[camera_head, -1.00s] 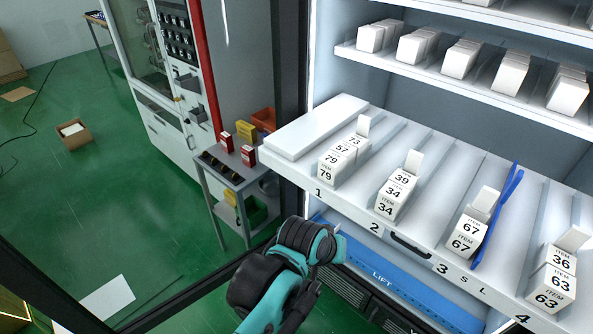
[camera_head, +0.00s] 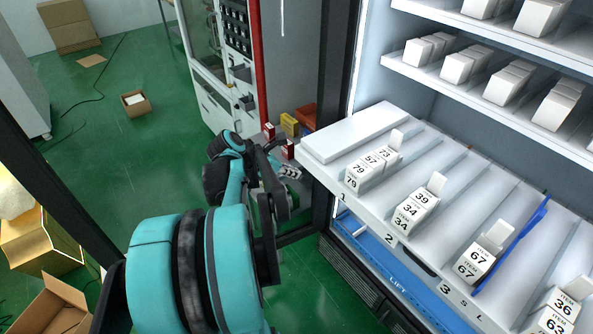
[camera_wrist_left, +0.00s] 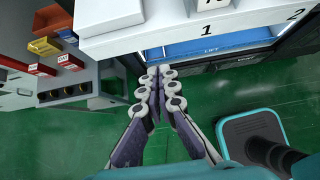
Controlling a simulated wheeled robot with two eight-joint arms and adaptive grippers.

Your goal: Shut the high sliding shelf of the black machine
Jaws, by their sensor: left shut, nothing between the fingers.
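The white sliding shelf (camera_head: 322,174) of the black-framed machine is pulled out, with numbered lanes and white item boxes on it. A dark handle slot (camera_head: 414,262) is in its front edge near number 2. My left gripper (camera_head: 289,172) is just left of the shelf's front left corner, shut and empty. In the left wrist view, the gripper (camera_wrist_left: 153,75) points toward the machine, with the shelf front (camera_wrist_left: 165,32) beyond its tips. I cannot tell whether it touches the shelf. My right gripper is not in view.
Upper shelves (camera_head: 430,62) with white boxes are further back inside the machine. A blue lift tray (camera_head: 390,268) lies below the pulled-out shelf. A small grey table with red and yellow boxes (camera_head: 289,124) stands to the left. Open green floor (camera_head: 110,170) lies further left.

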